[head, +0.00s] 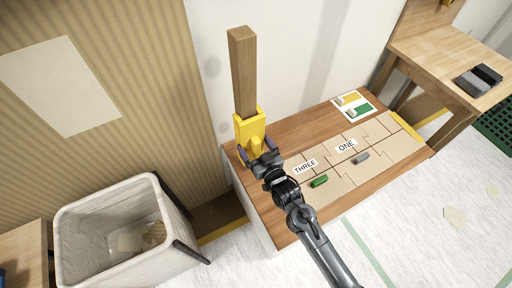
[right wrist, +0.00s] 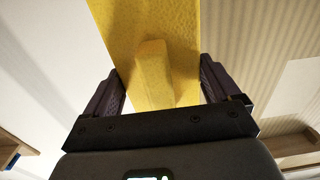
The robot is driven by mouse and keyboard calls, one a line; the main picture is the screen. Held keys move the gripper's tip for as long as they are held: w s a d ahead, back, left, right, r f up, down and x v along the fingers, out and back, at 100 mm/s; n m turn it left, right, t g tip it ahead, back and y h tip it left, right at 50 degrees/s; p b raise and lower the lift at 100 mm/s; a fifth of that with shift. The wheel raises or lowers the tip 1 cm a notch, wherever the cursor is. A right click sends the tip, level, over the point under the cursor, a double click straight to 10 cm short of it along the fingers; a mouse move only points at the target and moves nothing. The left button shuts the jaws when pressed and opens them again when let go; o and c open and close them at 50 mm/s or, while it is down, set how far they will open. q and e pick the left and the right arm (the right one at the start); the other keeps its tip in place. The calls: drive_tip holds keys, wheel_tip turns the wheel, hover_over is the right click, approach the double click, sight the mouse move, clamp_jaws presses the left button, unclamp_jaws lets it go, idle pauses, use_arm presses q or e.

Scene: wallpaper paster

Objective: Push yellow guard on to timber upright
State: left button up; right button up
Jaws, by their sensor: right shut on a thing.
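The timber upright (head: 243,72) is a brown square post standing at the left end of the wooden bench. The yellow guard (head: 250,128) is at the lower part of the post, in front of it in the head view; how far it wraps the post is hidden. My right gripper (head: 262,156) is at the guard's lower end, shut on it. In the right wrist view, the guard (right wrist: 178,30) fills the upper middle, and its raised yellow grip lies between the two dark fingers (right wrist: 160,88). My left gripper is not in view.
The bench top (head: 310,122) holds cardboard-coloured panels with THREE and ONE labels, a green piece (head: 319,181), a grey piece (head: 361,158) and a card (head: 352,106). A pale bin (head: 85,215) stands left of the bench. A wooden table (head: 450,55) is at right.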

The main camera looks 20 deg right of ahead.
drive_tip(key=shift+w, duration=0.45)
drive_tip(key=o, duration=0.9)
drive_tip(key=shift+o, duration=0.9)
drive_tip(key=shift+w, duration=0.2)
drive_tip(key=shift+s+d+r+p, duration=0.1)
drive_tip(key=shift+s+d+p, duration=0.1)
drive_tip(key=shift+s+p, duration=1.55)
drive_tip(key=shift+s+d+p, duration=0.2)
drive_tip(key=shift+s+p, duration=0.4)
drive_tip(key=shift+s, duration=1.2)
